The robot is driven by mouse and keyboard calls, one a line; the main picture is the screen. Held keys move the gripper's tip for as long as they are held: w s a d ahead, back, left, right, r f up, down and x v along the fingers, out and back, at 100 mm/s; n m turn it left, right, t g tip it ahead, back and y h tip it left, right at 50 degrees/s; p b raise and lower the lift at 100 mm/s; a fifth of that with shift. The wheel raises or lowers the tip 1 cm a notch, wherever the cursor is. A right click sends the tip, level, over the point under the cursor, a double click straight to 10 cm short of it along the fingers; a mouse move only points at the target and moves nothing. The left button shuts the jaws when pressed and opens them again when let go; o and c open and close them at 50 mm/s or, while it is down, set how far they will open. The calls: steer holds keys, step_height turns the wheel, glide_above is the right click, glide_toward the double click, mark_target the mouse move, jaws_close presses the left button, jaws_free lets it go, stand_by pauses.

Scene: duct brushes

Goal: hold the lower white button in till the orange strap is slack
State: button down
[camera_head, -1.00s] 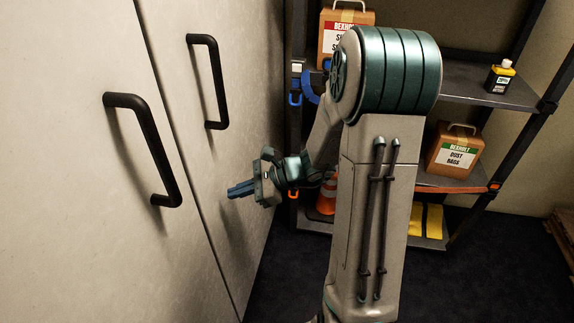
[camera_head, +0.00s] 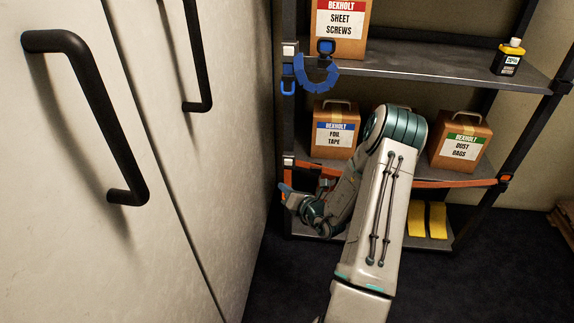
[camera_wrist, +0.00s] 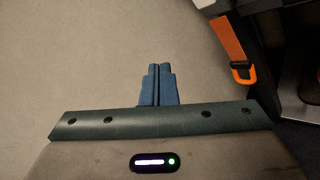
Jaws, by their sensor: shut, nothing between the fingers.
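The lower white button (camera_head: 289,161) is on the left post of the shelf rack, at the level of the middle shelf. The orange strap (camera_head: 450,184) runs along that shelf's front edge to an orange buckle (camera_head: 504,178) on the right post. My arm hides part of it. An orange strap length (camera_wrist: 229,40) with an orange hook (camera_wrist: 243,73) hangs at upper right in the wrist view. My gripper (camera_head: 284,188) is shut and empty, below the lower button in the head view. Its blue fingers (camera_wrist: 157,68) show against a pale surface in the wrist view.
Pale cabinet doors with black handles (camera_head: 100,120) stand close on the left. An upper white button (camera_head: 289,48) sits above a drooping blue strap (camera_head: 318,82). Boxes marked foil tape (camera_head: 334,137) and dust bags (camera_head: 460,151) stand on the middle shelf. Dark floor is open at right.

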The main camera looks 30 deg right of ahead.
mark_target(284, 163)
steer(key=w+d+b, duration=0.1)
steer(key=w+d, duration=0.4)
steer(key=w, duration=0.2)
steer(key=shift+w+b, duration=0.15)
steer(key=shift+b, duration=0.15)
steer(key=shift+w, duration=0.15)
stand_by(2.0)
steer(key=shift+w+d, duration=0.2)
steer(key=shift+w+d, duration=0.3)
steer(key=shift+w, duration=0.15)
stand_by(0.9)
steer(key=shift+s+a, duration=0.55)
steer(key=shift+s, duration=0.25)
steer(key=shift+s+a+p, duration=0.45)
steer(key=shift+s+a, duration=0.25)
steer(key=shift+s, duration=0.35)
steer(key=shift+s+a+p, duration=0.4)
steer(key=shift+s+a, duration=0.3)
steer(key=shift+s, duration=0.35)
